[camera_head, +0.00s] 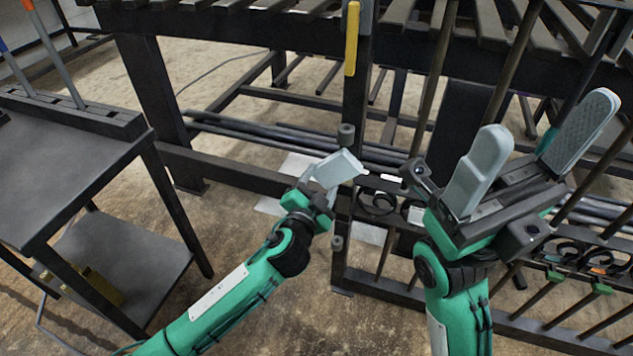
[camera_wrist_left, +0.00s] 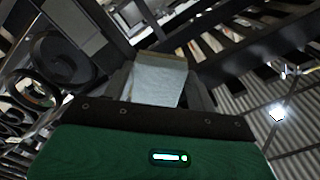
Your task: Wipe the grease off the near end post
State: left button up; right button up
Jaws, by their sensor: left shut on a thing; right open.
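The dark upright end post (camera_head: 356,100) stands near the middle of the head view, beside the scroll gate (camera_head: 455,305). My left gripper (camera_head: 345,168) is shut at the post's lower part, close in front of it; I cannot tell whether it touches. The left wrist view shows a pale grey, cloth-like pad (camera_wrist_left: 155,82) with a tan edge between the fingers. In the head view the pale fingers and pad are hard to tell apart. No grease can be made out; the gripper hides part of the post. My right gripper (camera_head: 545,125) is open and empty, to the right.
A dark side table (camera_head: 70,175) with a slotted rack (camera_head: 75,112) stands at the left. A slatted dark bench (camera_head: 420,45) runs across the back. A yellow strip (camera_head: 352,40) is on the post's top. Dark scrollwork (camera_wrist_left: 55,60) is close at left in the wrist view.

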pick_arm(q)
jog(key=shift+s+d, duration=0.2)
jog(key=shift+d, duration=0.45)
jog(key=shift+s+d, duration=0.15)
jog(key=shift+d, duration=0.45)
jog(key=shift+s+d, duration=0.25)
jog(key=shift+d, duration=0.45)
jog(key=shift+s+d, duration=0.2)
jog(key=shift+d, duration=0.45)
jog(key=shift+w+a+p, duration=0.3)
jog(key=shift+a+p, duration=0.1)
jog(key=shift+a, duration=0.4)
jog(key=shift+w+a+p, duration=0.25)
jog(key=shift+a+p, duration=0.15)
jog(key=shift+a, duration=0.4)
jog(key=shift+w+a+p, duration=0.2)
jog(key=shift+a+p, duration=0.1)
jog(key=shift+a, duration=0.45)
jog(key=shift+w+a+p, duration=0.15)
jog(key=shift+a+p, duration=0.1)
jog(key=shift+a, duration=0.45)
jog(key=shift+p+v, duration=0.55)
jog(key=shift+v, duration=2.45)
